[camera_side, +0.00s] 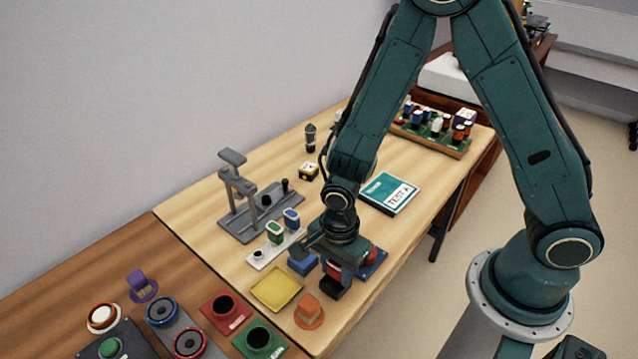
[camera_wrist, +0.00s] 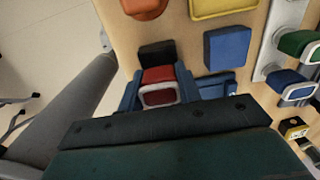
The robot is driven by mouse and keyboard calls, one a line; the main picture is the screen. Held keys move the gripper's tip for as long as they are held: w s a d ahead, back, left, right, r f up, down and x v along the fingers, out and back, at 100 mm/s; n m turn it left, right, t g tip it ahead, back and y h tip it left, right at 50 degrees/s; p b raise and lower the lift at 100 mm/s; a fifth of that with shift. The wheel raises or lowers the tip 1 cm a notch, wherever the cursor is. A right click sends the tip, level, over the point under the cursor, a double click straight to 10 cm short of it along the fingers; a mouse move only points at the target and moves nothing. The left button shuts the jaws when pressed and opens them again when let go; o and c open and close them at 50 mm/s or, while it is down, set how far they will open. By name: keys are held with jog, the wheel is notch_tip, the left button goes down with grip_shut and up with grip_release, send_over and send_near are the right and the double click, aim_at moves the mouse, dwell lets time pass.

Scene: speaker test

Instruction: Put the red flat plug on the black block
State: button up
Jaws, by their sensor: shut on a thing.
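The red flat plug (camera_wrist: 158,76), with a pale-rimmed end, sits between the blue-grey fingers of my gripper (camera_wrist: 158,88) in the wrist view. My gripper is shut on it and points down near the front edge of the table. In the side view a sliver of the red plug (camera_side: 333,265) shows under the wrist. The black block (camera_wrist: 157,52) lies right beside the plug in the wrist view. In the side view the black block (camera_side: 331,289) shows just below the plug. I cannot tell whether the two touch.
A blue block (camera_side: 302,262) stands close on the left, with a yellow tray (camera_side: 277,289) and an orange piece (camera_side: 309,311) nearby. A white plate (camera_side: 262,257) holds green and blue plugs. A grey stand (camera_side: 240,222) is behind. Bare table lies toward the teal box (camera_side: 389,193).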

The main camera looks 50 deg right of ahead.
jog(key=shift+f, duration=0.15)
jog(key=o, duration=1)
jog(key=shift+r, duration=0.2)
jog(key=shift+r, duration=6)
